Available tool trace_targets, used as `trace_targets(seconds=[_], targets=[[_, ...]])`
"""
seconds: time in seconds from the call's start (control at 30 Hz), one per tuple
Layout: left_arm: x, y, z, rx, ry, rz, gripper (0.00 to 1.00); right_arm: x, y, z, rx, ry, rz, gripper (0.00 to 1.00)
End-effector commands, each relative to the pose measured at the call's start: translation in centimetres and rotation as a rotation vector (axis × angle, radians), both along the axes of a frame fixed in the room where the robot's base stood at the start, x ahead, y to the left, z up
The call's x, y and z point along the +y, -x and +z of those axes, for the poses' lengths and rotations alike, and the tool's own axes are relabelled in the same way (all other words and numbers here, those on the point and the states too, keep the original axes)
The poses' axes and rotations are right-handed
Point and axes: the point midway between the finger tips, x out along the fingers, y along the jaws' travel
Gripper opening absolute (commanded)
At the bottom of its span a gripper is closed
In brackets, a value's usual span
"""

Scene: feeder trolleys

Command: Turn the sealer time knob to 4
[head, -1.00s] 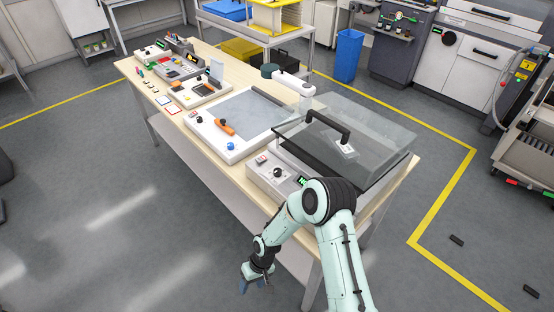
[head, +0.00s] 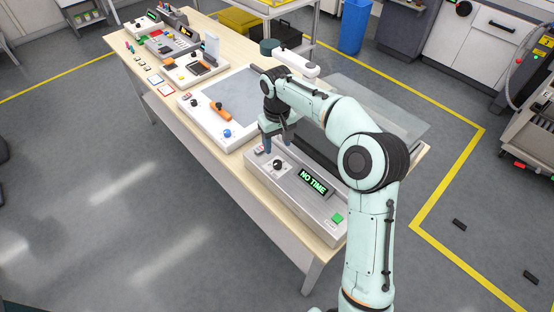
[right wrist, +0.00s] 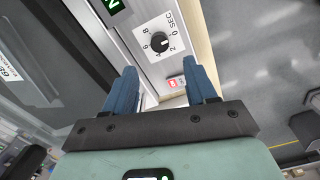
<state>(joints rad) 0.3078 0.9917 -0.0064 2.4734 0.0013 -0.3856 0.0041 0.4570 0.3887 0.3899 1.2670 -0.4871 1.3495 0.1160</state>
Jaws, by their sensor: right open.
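The sealer (head: 290,198) is a long pale unit at the table's near end. Its black time knob (head: 277,164) sits on a white dial plate. The knob also shows in the right wrist view (right wrist: 158,42), ringed by numbers and "SEC"; I cannot read its pointer setting surely. The sealer's display (head: 313,182) reads "NO TIME" in green. My right gripper (head: 277,146) is open and empty, pointing down above the knob end of the sealer. In the right wrist view its blue fingers (right wrist: 163,80) are apart, with the knob beyond them, not between them. My left gripper is not in view.
A green button (head: 337,218) and a small red switch (right wrist: 174,83) are on the sealer's panel. A clear lid (head: 385,108) lies behind my right arm. A white device with an orange handle (head: 220,114) stands beside the sealer. Open floor lies in front of the table.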

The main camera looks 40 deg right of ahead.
Motion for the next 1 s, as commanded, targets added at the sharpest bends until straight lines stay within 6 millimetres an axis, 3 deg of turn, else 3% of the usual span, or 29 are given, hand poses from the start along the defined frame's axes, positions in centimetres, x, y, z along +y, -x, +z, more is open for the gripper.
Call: trace_targets(seconds=[0.1, 0.4, 0.83, 0.87, 1.0], targets=[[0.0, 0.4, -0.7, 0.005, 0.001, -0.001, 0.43, 0.0, 0.1, -3.0, 0.005, -0.001, 0.0, 0.56], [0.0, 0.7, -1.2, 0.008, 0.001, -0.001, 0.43, 0.0, 0.0, -7.7, 0.001, -0.001, -0.001, 0.56], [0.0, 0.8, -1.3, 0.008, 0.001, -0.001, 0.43, 0.0, 0.0, -8.7, -0.002, 0.0, 0.0, 0.56], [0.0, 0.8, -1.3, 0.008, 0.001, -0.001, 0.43, 0.0, 0.0, -8.7, -0.002, 0.0, 0.0, 0.53], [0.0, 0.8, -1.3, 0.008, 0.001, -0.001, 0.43, 0.0, 0.0, -8.7, -0.002, 0.0, 0.0, 0.08]])
